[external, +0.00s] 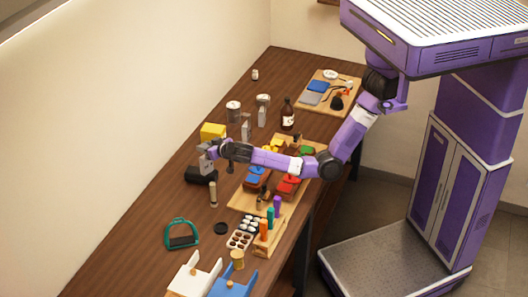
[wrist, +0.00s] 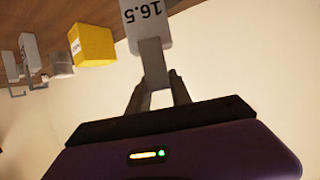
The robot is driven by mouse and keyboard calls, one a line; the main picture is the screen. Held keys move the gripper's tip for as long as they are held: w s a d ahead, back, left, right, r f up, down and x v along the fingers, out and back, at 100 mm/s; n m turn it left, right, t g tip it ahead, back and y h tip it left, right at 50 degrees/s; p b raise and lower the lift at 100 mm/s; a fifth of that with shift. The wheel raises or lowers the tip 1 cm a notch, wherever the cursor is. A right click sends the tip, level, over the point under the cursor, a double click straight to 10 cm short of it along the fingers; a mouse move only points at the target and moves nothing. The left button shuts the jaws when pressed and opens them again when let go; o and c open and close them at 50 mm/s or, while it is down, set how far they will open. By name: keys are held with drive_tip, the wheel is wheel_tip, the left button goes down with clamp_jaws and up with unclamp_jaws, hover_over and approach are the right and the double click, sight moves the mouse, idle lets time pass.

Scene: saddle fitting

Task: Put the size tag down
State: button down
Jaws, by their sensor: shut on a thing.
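The size tag (wrist: 147,24) is a light grey plate marked 16.5, with a narrower stem below it. In the wrist view my gripper (wrist: 158,85) is shut on that stem, and the plate's top edge is cut off by the frame. In the external view my gripper (external: 214,152) is over the far left side of the bench, near a yellow block (external: 213,131). The tag (external: 205,163) shows small there, above or beside a black object; I cannot tell the gap.
Two more grey upright tags (external: 246,131) stand right of the yellow block, which the wrist view also shows (wrist: 92,45). A black object (external: 201,176) lies below my gripper. A wooden post (external: 213,195) stands nearer. The bench (external: 140,222) is bare toward the wall.

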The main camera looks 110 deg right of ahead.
drive_tip(key=c, duration=1.2)
unclamp_jaws()
drive_tip(key=shift+o, duration=0.2)
drive_tip(key=shift+r+p, duration=0.2)
drive_tip(key=shift+p, duration=0.1)
drive_tip(key=b+v, duration=0.2)
drive_tip(key=v, duration=1)
drive_tip(key=shift+b, duration=0.3)
drive_tip(key=shift+w+f, duration=0.1)
